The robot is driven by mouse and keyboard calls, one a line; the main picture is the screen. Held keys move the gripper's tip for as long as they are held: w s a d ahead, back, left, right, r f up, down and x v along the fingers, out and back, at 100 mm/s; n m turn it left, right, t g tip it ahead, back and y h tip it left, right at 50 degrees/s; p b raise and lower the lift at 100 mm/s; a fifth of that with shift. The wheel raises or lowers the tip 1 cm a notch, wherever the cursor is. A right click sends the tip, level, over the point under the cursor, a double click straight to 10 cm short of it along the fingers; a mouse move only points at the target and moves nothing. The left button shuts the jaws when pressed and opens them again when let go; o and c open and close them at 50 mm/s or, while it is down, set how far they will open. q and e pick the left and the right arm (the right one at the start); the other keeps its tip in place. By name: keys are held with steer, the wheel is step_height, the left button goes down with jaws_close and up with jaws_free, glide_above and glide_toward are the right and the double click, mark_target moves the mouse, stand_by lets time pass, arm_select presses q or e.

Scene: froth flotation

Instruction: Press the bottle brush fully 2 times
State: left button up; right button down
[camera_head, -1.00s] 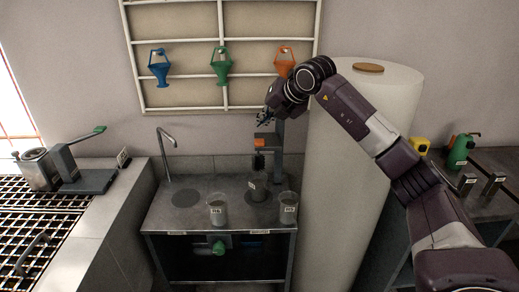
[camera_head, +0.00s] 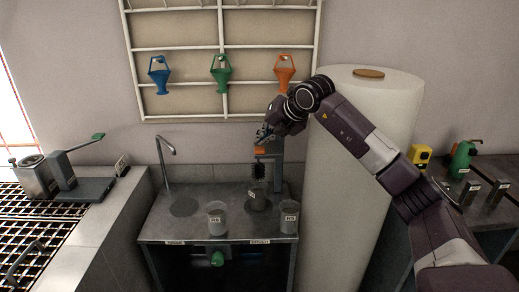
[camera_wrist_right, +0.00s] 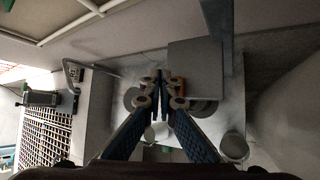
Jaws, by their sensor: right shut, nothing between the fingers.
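The bottle brush (camera_head: 258,171) is dark and hangs upright from a stand on the sink counter. An orange part (camera_head: 261,152) sits at its top, and a grey post (camera_head: 279,168) stands to its right. My left gripper is not in view.
Two labelled beakers, a left one (camera_head: 217,218) and a right one (camera_head: 289,216), stand at the counter's front edge. A tap (camera_head: 165,158) is at the left. A large white cylinder (camera_head: 345,190) stands close right, under my arm. Coloured funnels hang on the wall rack.

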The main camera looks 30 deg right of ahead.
mark_target(261, 149)
stand_by(0.7)
steer(key=shift+f, duration=0.45)
steer(key=shift+f+b, duration=0.35)
steer(key=shift+b, duration=0.2)
steer(key=shift+f, duration=0.3)
stand_by(0.3)
steer(key=shift+f+b, duration=0.7)
steer(key=shift+f, duration=0.05)
stand_by(0.5)
steer(key=shift+f+b, duration=1)
steer(key=shift+f, duration=0.45)
stand_by(0.9)
steer(key=shift+s+f+b, duration=0.1)
steer(key=shift+f+b, duration=0.45)
steer(key=shift+f, duration=0.2)
stand_by(0.5)
steer(key=shift+r, duration=0.1)
